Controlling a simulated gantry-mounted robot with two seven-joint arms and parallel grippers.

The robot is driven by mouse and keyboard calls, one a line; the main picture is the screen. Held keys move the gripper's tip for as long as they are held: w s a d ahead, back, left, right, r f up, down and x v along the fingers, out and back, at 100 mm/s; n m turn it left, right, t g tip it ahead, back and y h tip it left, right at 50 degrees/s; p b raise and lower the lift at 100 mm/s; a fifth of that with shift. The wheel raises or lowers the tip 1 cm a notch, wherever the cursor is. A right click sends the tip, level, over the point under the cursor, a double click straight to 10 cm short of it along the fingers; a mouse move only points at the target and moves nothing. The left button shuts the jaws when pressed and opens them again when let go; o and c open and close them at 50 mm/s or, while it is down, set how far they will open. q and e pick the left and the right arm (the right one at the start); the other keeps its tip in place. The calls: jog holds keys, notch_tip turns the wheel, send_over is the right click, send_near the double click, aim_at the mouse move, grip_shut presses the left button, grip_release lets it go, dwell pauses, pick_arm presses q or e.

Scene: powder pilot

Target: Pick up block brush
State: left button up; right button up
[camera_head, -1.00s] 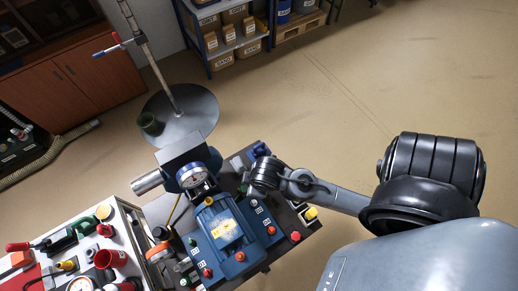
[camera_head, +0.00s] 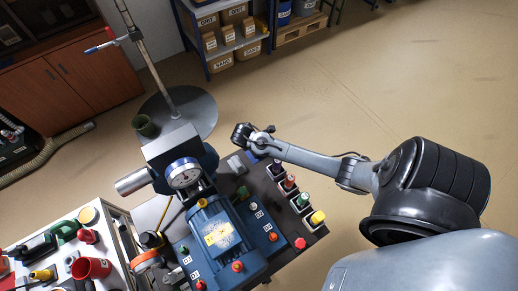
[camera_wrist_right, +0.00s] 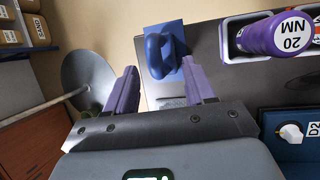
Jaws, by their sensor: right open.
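The block brush (camera_wrist_right: 153,50) appears in the right wrist view as a blue block with a rounded loop handle. It lies on the dark bench top near its edge. My right gripper (camera_wrist_right: 158,85) is open, with its two purple fingers spread apart. The brush lies beyond the fingertips, nearer the right finger, and nothing is held. In the head view my right gripper (camera_head: 240,133) is over the far corner of the bench. The arm there hides most of what lies beneath it. My left gripper is not in view.
A purple-handled tool marked 20 NM (camera_wrist_right: 278,34) stands in a holder right of the brush. The blue machine (camera_head: 216,238) with its gauge (camera_head: 183,173) takes up the bench middle. A stand with a round base (camera_head: 195,108) is behind.

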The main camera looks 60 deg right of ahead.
jog(key=shift+w+x, duration=0.2)
jog(key=shift+x, duration=0.55)
jog(key=shift+w+x, duration=0.15)
jog(key=shift+x, duration=0.6)
jog(key=shift+w+x, duration=0.2)
jog(key=shift+x, duration=0.6)
jog(key=shift+d+f, duration=0.1)
jog(key=shift+f, duration=0.45)
grip_shut()
